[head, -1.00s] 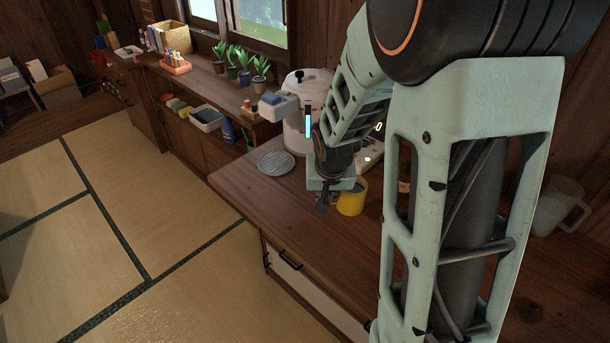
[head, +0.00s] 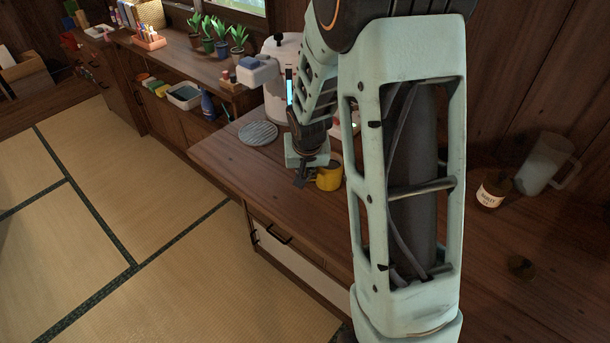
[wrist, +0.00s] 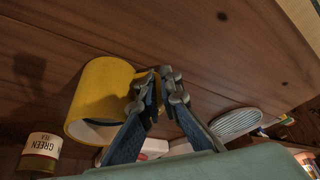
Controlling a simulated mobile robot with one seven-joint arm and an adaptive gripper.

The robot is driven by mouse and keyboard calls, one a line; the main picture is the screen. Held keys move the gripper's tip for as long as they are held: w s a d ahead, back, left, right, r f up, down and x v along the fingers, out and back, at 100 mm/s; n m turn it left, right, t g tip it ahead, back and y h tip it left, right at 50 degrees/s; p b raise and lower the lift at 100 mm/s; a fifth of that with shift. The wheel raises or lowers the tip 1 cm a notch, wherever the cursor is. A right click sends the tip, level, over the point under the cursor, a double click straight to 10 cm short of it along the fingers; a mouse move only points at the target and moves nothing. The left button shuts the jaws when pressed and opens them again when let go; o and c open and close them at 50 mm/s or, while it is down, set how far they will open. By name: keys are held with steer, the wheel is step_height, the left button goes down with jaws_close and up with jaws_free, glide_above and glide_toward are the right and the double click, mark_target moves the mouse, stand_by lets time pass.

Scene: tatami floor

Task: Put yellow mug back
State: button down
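The yellow mug (head: 329,177) is at my gripper on the wooden counter in the head view; I cannot tell whether its base touches the wood. In the wrist view the yellow mug (wrist: 98,95) fills the left side, its rim facing the lower part of the picture and its handle toward my fingers. My gripper (wrist: 161,78) has its fingertips close together at the handle, with only a narrow gap, and appears shut on it. The fingers hide part of the handle. In the head view my gripper (head: 301,180) is just left of the mug.
A round ribbed grey plate (head: 258,133) lies left of my gripper, near the white cooker (head: 280,85). A translucent pitcher (head: 546,162) and a labelled jar (head: 491,190) stand at the right. The counter's front is clear.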

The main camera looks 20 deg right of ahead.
steer(key=shift+f, duration=0.2)
steer(key=c, duration=2.2)
jaws_free()
steer(key=shift+o, duration=0.2)
steer(key=shift+r, duration=0.1)
steer(key=shift+r, duration=0.15)
steer(key=p+v, duration=0.1)
steer(key=v, duration=1.1)
